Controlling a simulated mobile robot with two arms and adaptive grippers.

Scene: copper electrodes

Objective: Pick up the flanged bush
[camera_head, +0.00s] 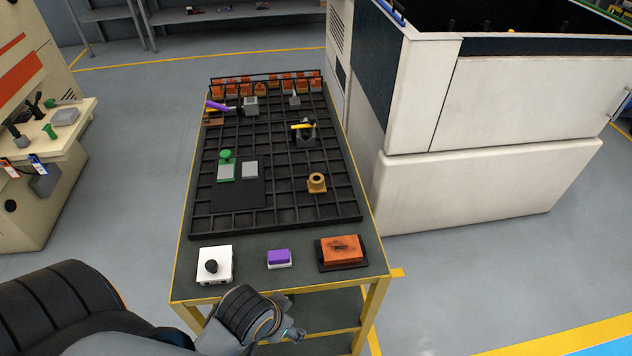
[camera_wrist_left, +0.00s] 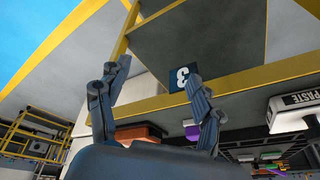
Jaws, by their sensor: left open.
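The flanged bush (camera_head: 317,182) is a small brass-coloured ring on a wider base. It stands in the front right part of the black grid tray (camera_head: 285,222) on the table, with its hole facing up. My left gripper (camera_wrist_left: 157,72) is open and empty in the left wrist view. In the head view my left arm comes in from the bottom left, and the gripper (camera_head: 294,335) is at the table's front edge, well short of the bush and partly hidden. I cannot make out the bush in the left wrist view. My right gripper is not in view.
On the table's front strip are a white box with a black knob (camera_head: 214,265), a purple-topped block (camera_head: 279,258) and an orange block (camera_head: 341,250). Green and grey blocks (camera_head: 250,169) stand left of the bush. A large white machine (camera_head: 490,180) borders the table's right side.

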